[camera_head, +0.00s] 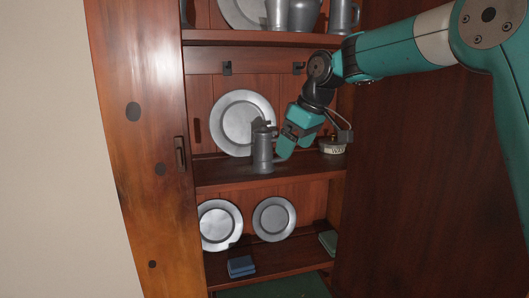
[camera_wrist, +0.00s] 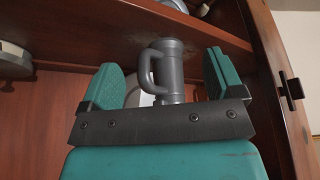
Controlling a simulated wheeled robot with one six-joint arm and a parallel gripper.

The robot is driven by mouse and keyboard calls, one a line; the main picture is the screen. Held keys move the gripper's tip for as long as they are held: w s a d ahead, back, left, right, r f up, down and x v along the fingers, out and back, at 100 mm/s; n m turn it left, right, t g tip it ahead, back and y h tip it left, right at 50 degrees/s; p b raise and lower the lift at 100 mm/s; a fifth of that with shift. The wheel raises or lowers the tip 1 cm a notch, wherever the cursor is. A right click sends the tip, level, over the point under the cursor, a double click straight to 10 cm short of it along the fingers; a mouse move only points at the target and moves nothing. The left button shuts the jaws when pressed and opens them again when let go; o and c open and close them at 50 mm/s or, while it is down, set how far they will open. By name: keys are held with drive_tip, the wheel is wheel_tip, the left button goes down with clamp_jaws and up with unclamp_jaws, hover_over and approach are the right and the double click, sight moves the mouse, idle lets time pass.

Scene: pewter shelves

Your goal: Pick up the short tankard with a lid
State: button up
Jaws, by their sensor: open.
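The short grey pewter tankard (camera_head: 262,153) stands upright on the middle shelf, in front of a large plate. My teal gripper (camera_head: 284,146) is just to its right in the head view, with one finger very near its side. In the wrist view, which is upside down, the tankard (camera_wrist: 173,75) is seen between the two spread fingers, its handle toward the left finger. My gripper (camera_wrist: 165,82) is open, with clear space on both sides of the tankard. The tankard's lidded end is partly hidden behind the gripper's dark bracket there.
A large pewter plate (camera_head: 222,125) leans behind the tankard. A small labelled round container (camera_head: 332,146) sits at the right on the same shelf. More plates (camera_head: 274,219) and a blue block (camera_head: 241,266) are on the shelf below. Tall vessels (camera_head: 303,14) stand above.

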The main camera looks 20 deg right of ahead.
sight(269, 129)
drive_tip(key=w+a, duration=0.1)
drive_tip(key=w, duration=0.1)
drive_tip(key=w+a+p, duration=0.1)
drive_tip(key=w+a, duration=0.1)
drive_tip(key=w+a+p, duration=0.1)
drive_tip(key=w+a, duration=0.1)
drive_tip(key=shift+w+a+f, duration=0.15)
drive_tip(key=shift+w+f, duration=0.05)
drive_tip(key=shift+w, duration=0.2)
drive_tip(key=shift+f, duration=0.35)
drive_tip(key=shift+c, duration=0.5)
drive_tip(key=c, duration=1.1)
drive_tip(key=shift+r, duration=0.1)
